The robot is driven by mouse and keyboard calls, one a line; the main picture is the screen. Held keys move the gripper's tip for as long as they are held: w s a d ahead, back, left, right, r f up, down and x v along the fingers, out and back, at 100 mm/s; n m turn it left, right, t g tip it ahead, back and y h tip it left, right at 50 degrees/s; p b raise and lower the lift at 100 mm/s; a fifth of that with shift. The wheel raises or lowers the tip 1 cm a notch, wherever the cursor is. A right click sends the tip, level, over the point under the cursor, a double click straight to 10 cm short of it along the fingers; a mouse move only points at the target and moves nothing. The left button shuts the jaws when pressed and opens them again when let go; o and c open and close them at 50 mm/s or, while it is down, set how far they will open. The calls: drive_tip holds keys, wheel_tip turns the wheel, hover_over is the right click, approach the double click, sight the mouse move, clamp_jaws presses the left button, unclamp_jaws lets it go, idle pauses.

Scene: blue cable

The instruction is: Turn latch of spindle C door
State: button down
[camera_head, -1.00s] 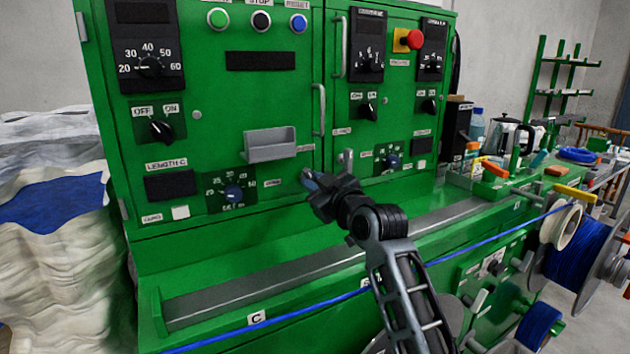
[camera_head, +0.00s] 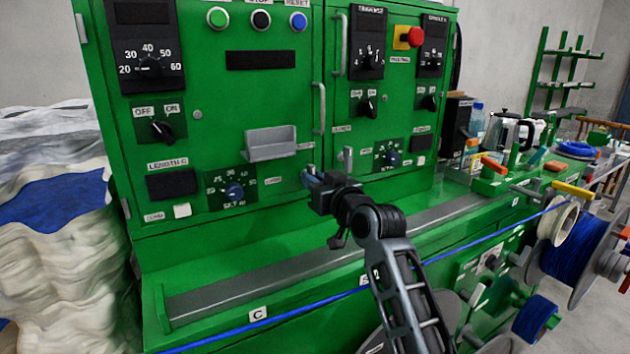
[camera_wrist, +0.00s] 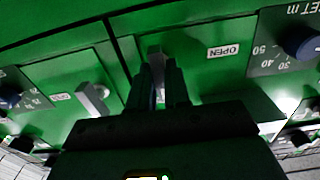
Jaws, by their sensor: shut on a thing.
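The green door with the LENGTH C panel (camera_head: 165,165) is the left door of the cabinet and looks closed. My gripper (camera_head: 313,176) is at its lower right edge, beside the door seam. In the wrist view, my gripper (camera_wrist: 160,92) is shut on a small grey latch (camera_wrist: 155,58), which stands roughly upright between the fingers. The fingers hide its lower part. An OPEN label (camera_wrist: 223,51) is to the right of the latch in that view. In the head view, my gripper mostly hides this latch.
A second grey latch (camera_head: 347,157) is on the right door, close to my gripper; it also shows in the wrist view (camera_wrist: 92,98). A grey tray (camera_head: 270,144) juts from the left door. A blue cable (camera_head: 300,310) runs below my arm across the green bench.

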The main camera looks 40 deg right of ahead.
drive_tip(key=c, duration=1.1)
unclamp_jaws()
drive_tip(key=shift+c, duration=0.2)
drive_tip(key=b+v, duration=0.1)
drive_tip(key=v, duration=0.6)
drive_tip(key=shift+s, duration=0.4)
drive_tip(key=shift+a, duration=0.15)
